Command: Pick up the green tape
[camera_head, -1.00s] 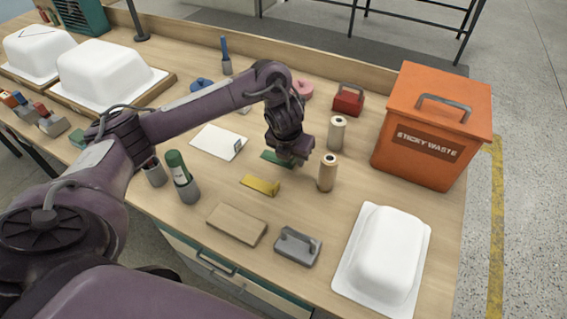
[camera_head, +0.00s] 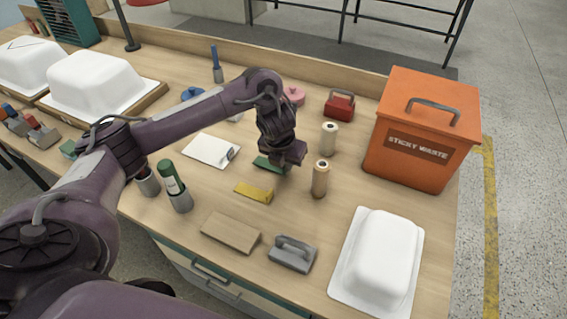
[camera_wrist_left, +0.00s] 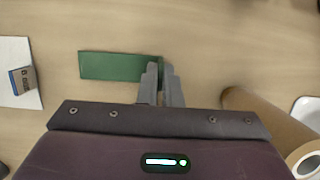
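A flat green piece (camera_head: 268,164), the only green thing by my gripper, lies on the workbench; it looks like a strip with a raised right end. In the left wrist view the green strip (camera_wrist_left: 108,66) extends left from the fingers. My left gripper (camera_wrist_left: 161,75) points down at its right end, with one finger on each side of the thin green edge. The gap between the fingers is narrow and they appear closed on that edge. The strip appears to be at table level. In the head view my left gripper (camera_head: 286,163) hides that end. My right gripper is not in view.
A yellow piece (camera_head: 254,192) lies just in front. Two upright tan rolls (camera_head: 319,180) (camera_head: 328,138) stand close on the right. An orange waste bin (camera_head: 424,128) is farther right. A white card (camera_head: 211,150) lies left, and a green-topped bottle (camera_head: 170,180) stands front-left.

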